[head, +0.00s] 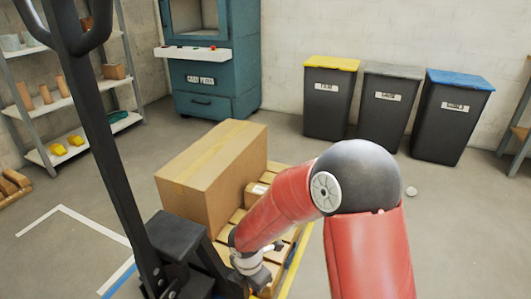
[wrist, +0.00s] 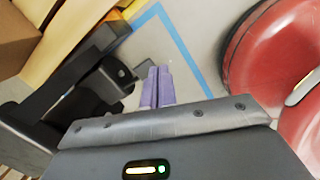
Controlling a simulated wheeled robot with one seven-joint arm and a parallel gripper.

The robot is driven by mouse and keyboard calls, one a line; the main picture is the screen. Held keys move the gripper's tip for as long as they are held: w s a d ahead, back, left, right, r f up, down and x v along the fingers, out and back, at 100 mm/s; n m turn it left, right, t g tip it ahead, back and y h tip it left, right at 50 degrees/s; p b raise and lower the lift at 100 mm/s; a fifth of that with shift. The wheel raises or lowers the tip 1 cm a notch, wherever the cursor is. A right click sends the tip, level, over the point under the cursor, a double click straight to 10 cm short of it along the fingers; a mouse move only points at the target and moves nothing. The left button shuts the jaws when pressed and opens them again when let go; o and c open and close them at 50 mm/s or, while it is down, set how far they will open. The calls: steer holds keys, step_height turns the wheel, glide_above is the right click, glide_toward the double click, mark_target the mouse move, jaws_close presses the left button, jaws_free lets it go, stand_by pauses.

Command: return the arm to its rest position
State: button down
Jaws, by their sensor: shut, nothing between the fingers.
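My gripper (wrist: 158,68) shows in the wrist view with its two purple fingers together and nothing between them. It points down toward the grey floor, near a blue floor line. In the head view my red arm (head: 275,208) bends at a dark round elbow and reaches down to the left. Its wrist end (head: 252,264) is low beside the pallet (head: 297,245) and the pallet jack. The fingers cannot be made out in the head view.
A pallet jack (head: 100,150) with a tall black handle stands at left. A large cardboard box (head: 205,175) sits on the pallet. Three bins (head: 385,105) and a teal machine (head: 215,75) line the back wall. Shelves (head: 60,105) stand at far left. Floor before the bins is largely clear.

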steer(key=s+d+r+m+t+h, duration=0.1)
steer(key=s+d+r+m, duration=0.1)
steer(key=d+r+m, duration=0.6)
steer(key=s+d+r+m+t, duration=0.1)
steer(key=d+r+m, duration=0.45)
steer(key=r, duration=0.55)
steer(key=s+d+r+m+t, duration=0.1)
steer(key=s+d+r+m, duration=0.1)
steer(key=s+r+m, duration=0.2)
steer(key=s+d+r+m+t+y+p, duration=0.1)
steer(key=s+d+r+m, duration=0.2)
steer(key=s+r+m, duration=0.2)
steer(key=shift+s+d+m+y, duration=0.35)
steer(key=shift+s+m, duration=1.45)
steer(key=shift+m, duration=0.45)
